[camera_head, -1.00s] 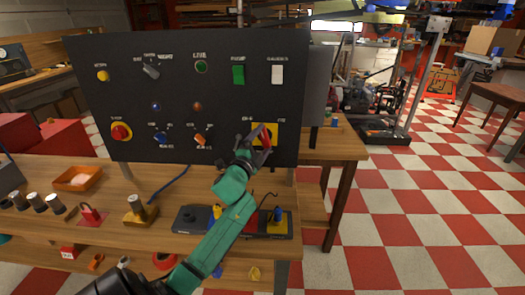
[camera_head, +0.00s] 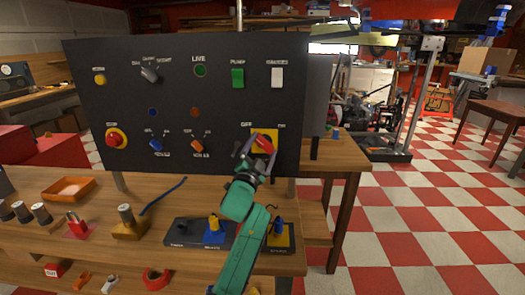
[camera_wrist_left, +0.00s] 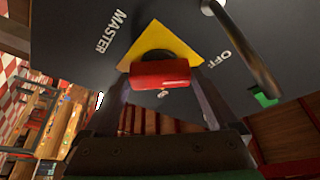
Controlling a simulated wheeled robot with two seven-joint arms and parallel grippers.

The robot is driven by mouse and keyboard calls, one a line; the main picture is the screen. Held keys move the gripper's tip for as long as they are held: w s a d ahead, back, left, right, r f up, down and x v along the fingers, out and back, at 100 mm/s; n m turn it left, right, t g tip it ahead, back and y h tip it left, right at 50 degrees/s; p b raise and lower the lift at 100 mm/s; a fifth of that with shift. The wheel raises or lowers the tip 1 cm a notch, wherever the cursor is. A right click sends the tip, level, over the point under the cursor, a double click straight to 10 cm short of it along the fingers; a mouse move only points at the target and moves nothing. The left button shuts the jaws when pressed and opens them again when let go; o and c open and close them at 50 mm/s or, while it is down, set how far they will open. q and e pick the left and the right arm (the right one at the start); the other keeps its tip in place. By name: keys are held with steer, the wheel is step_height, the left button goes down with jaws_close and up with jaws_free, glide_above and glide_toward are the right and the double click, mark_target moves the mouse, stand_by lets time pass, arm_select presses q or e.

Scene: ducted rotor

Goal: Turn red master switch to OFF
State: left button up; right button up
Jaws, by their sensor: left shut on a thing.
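The red master switch (camera_head: 265,143) is a red handle on a yellow plate (camera_head: 273,132) at the lower right of the black panel. In the head view the handle slants, its upper end to the left, towards the OFF label. My left gripper (camera_head: 256,149) reaches up from below and is shut on the handle. In the left wrist view the red handle (camera_wrist_left: 160,73) lies between the two fingers (camera_wrist_left: 160,100), with the yellow plate (camera_wrist_left: 150,42) behind it. The words MASTER and OFF show beside it. My right gripper is not in view.
The black panel (camera_head: 215,105) also carries a red stop button (camera_head: 116,139), a green switch (camera_head: 238,77), a white switch (camera_head: 277,77) and small knobs. Below, the wooden bench (camera_head: 165,205) holds an orange tray (camera_head: 68,189), a red padlock (camera_head: 77,226) and a dark base (camera_head: 200,233).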

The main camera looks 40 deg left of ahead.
arm_select(q)
steer(key=shift+f, duration=0.15)
steer(key=o, duration=1)
steer(key=shift+s, duration=0.1)
steer(key=b+v, duration=0.2)
steer(key=v, duration=1.2)
steer(key=shift+s+b, duration=0.15)
steer(key=shift+b, duration=0.25)
steer(key=shift+d, duration=0.15)
